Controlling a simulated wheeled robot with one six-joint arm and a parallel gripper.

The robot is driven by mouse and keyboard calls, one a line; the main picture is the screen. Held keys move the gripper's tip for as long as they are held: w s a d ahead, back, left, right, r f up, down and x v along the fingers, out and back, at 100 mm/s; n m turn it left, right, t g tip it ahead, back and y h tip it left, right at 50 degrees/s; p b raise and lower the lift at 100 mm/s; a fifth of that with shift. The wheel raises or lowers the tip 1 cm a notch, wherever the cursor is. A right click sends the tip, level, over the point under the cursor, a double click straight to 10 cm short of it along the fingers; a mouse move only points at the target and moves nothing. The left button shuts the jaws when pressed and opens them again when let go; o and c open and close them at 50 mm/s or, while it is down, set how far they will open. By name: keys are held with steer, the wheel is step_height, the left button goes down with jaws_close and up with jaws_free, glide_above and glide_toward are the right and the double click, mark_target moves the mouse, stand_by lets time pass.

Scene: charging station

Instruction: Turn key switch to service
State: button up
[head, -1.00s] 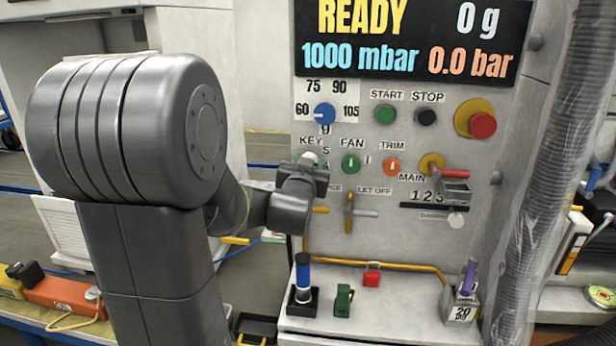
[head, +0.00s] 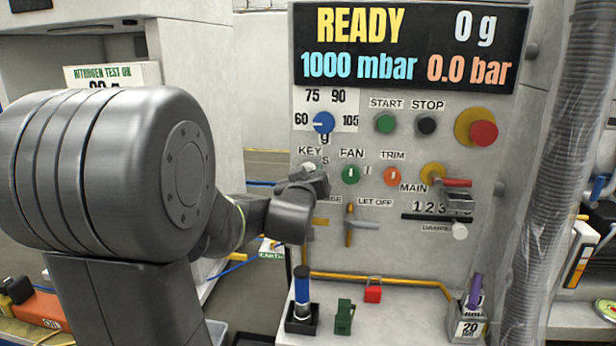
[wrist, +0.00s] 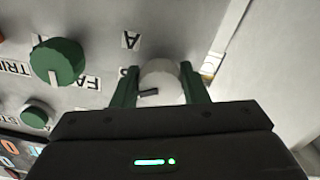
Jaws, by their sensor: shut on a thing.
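The key switch (wrist: 160,82) is a pale round knob with a dark pointer mark on the grey panel. In the head view the key switch (head: 309,168) shows under the KEY label, with an S mark to its right, partly hidden by my gripper. My gripper (wrist: 160,88) is around the knob in the wrist view, with one green finger on each side, shut on it. In the head view my gripper (head: 312,182) reaches the panel from the left. The dark pointer sits at the knob's lower left in the wrist view.
The green FAN knob (head: 350,174) and orange TRIM knob (head: 392,176) are close on the right. The blue dial (head: 324,122) is just above. A valve handle (head: 362,225) is below right. A blue cylinder (head: 302,285) stands on the ledge below.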

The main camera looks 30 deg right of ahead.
steer(key=o, duration=1)
steer(key=shift+c, duration=0.2)
steer(key=shift+a, duration=0.1)
steer(key=v, duration=1.3)
steer(key=shift+s+a, duration=0.2)
steer(key=shift+s, duration=0.05)
steer(key=x, duration=1.3)
steer(key=shift+w+d, duration=0.3)
